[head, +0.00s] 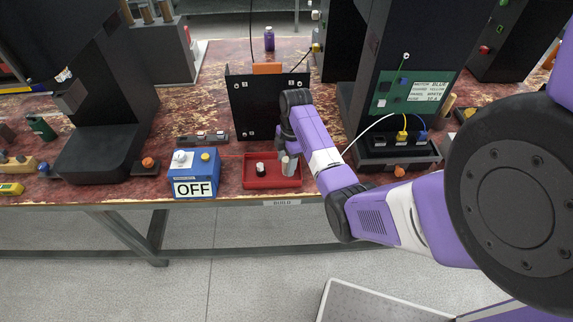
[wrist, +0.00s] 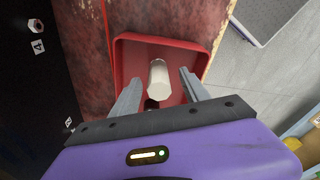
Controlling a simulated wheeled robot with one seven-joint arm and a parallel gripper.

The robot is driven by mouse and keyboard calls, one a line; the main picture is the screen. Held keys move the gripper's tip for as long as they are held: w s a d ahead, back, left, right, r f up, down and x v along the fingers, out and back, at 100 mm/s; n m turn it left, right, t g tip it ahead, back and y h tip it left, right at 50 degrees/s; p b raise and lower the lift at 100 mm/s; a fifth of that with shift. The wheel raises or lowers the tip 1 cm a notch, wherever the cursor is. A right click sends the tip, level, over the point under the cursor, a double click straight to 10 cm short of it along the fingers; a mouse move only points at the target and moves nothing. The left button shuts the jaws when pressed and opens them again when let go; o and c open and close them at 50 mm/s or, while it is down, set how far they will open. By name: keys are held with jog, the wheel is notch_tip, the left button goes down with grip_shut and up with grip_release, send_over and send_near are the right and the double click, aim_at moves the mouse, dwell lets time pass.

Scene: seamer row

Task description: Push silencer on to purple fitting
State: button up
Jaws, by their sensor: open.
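A pale, faceted cylinder, which looks like the silencer, stands in the red tray (head: 252,184); in the wrist view it is the off-white piece (wrist: 158,80). My gripper (head: 287,152) is open above the right part of the tray. In the wrist view its two grey fingers (wrist: 160,95) lie on either side of the pale cylinder, with gaps showing. Whether the fingertips reach down to its height I cannot tell. A small purple upright piece (head: 269,40) stands behind the black panel; I cannot tell whether it is the purple fitting.
A dark piece with a pale top (head: 261,169) sits in the tray left of the cylinder. A blue box marked OFF (head: 193,182) stands left of the tray. The black panel (head: 250,108) rises behind it, and a machine with wires (head: 400,105) stands to the right.

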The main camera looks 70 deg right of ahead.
aim_at(285, 159)
jog(key=shift+f, duration=0.95)
grip_shut()
jog(key=shift+w, duration=0.1)
jog(key=shift+r, duration=0.15)
notch_tip(285, 159, up, 11)
notch_tip(285, 159, up, 9)
jog(key=p, duration=0.7)
